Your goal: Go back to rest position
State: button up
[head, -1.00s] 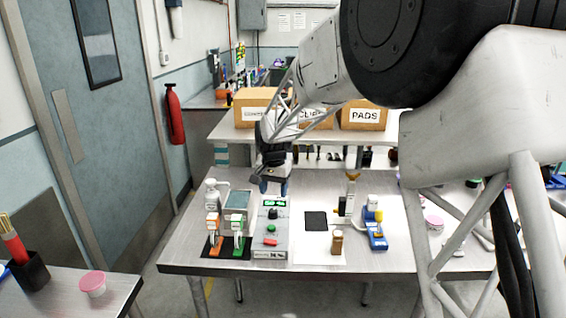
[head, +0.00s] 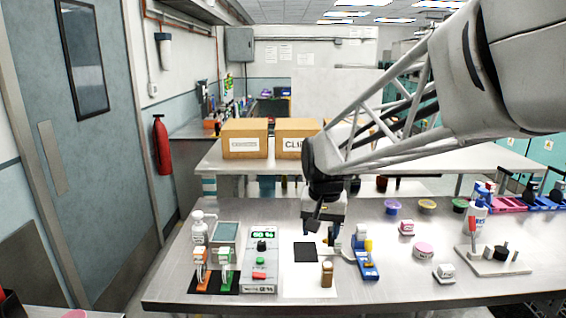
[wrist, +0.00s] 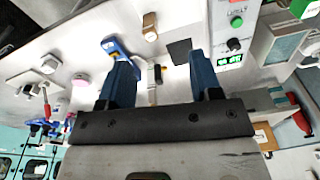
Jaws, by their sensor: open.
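My gripper (head: 322,236) hangs above the table (head: 385,291), over the right part of the white sheet and close to the blue-and-white device (head: 364,262). In the wrist view, my gripper (wrist: 160,85) shows two blue fingers spread wide with nothing held between them. Through the gap I see a small black-and-brass item (wrist: 154,78) on the table beyond. In the head view the arm covers part of the area behind the gripper.
A control box (head: 262,262) with a green display stands left of a black square (head: 305,252). Cardboard boxes (head: 245,138) sit on the rear bench.

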jog(key=s+d+f, duration=0.1)
jog(key=s+d, duration=0.4)
jog(key=s, duration=0.8)
jog(key=s+d+f+n+t, duration=0.1)
jog(key=s+d, duration=0.3)
jog(key=s, duration=0.9)
jog(key=shift+s+d+f+n, duration=0.2)
jog(key=shift+d+n, duration=0.1)
jog(key=shift+d, duration=0.1)
